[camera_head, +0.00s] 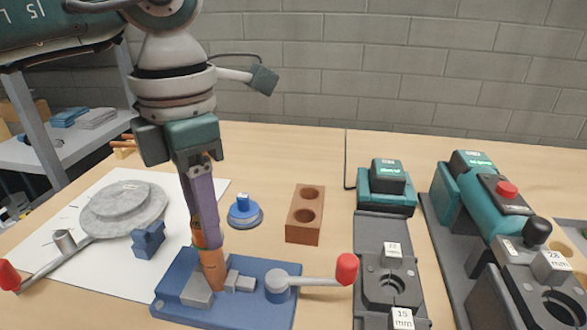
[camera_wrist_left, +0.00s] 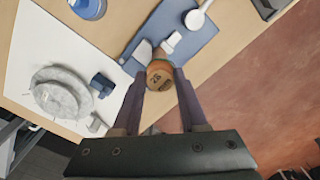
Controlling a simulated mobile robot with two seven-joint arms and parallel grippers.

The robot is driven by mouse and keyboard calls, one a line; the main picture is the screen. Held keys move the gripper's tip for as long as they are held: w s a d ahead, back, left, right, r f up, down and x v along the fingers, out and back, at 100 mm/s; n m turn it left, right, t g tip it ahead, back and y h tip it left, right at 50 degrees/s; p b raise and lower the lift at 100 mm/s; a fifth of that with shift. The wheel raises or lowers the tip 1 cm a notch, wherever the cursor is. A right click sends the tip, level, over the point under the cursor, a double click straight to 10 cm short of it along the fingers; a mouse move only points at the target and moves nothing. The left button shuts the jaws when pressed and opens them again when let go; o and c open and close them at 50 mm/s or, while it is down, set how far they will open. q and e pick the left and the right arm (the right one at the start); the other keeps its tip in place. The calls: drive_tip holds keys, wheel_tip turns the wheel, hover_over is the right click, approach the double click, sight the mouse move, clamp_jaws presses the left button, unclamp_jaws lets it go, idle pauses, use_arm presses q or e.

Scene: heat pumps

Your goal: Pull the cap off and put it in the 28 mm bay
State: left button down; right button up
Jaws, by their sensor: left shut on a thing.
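My left gripper (camera_head: 206,240) reaches down from above. It is shut on an orange-brown cap (camera_wrist_left: 159,74), whose round end is marked "28" in the left wrist view. In the head view the cap lines up with a copper pipe piece (camera_head: 213,275) standing slightly tilted in the blue clamp (camera_head: 176,312). I cannot tell whether cap and pipe touch. A "28 mm" label (camera_head: 553,265) sits on a dark grey block with a round opening (camera_head: 556,308) at the right. Other dark openings carry "22" (camera_head: 392,248) and "15 mm" (camera_head: 402,318) labels. My right gripper is not in view.
The clamp has a red-knobbed lever (camera_head: 346,268). A grey disc (camera_head: 124,210) lies on white paper at left. Bare table separates the brown block and clamp.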

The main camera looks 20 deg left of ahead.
use_arm(q)
drive_tip(key=shift+r+p, duration=0.45)
drive_tip(key=shift+r, duration=0.25)
idle(1.0)
drive_tip(key=shift+r+p, duration=1.6)
drive_tip(key=shift+r, duration=0.55)
